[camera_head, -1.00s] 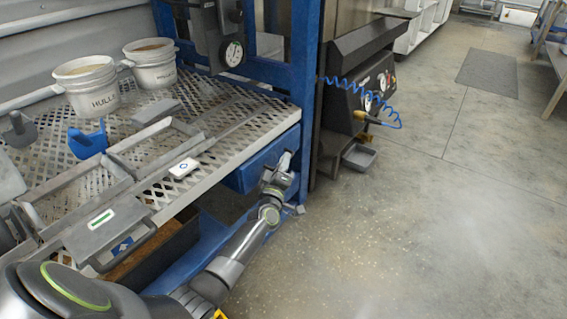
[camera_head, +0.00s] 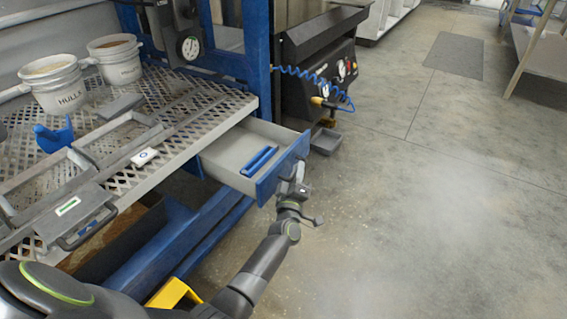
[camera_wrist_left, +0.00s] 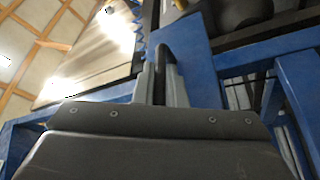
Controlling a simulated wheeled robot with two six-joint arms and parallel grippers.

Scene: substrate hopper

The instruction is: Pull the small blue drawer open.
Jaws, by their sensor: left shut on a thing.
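The small blue drawer (camera_head: 283,167) stands pulled out from under the perforated bench, with its light grey inside showing. Blue stick-like objects (camera_head: 260,159) lie in it. My left gripper (camera_head: 293,187) is at the outer side of the drawer front, shut on its handle. In the left wrist view, the two grey fingers (camera_wrist_left: 160,84) close around a dark upright handle (camera_wrist_left: 161,58) in front of the blue drawer face (camera_wrist_left: 188,55). The grip hides most of the handle in the head view. My right gripper is not in view.
The perforated bench (camera_head: 190,110) holds two white buckets (camera_head: 55,88) and grey trays. A blue post (camera_head: 257,60) rises behind the drawer. A black unit with gauges (camera_head: 320,85) and a small grey bin (camera_head: 326,141) stand beyond. Concrete floor to the right is clear.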

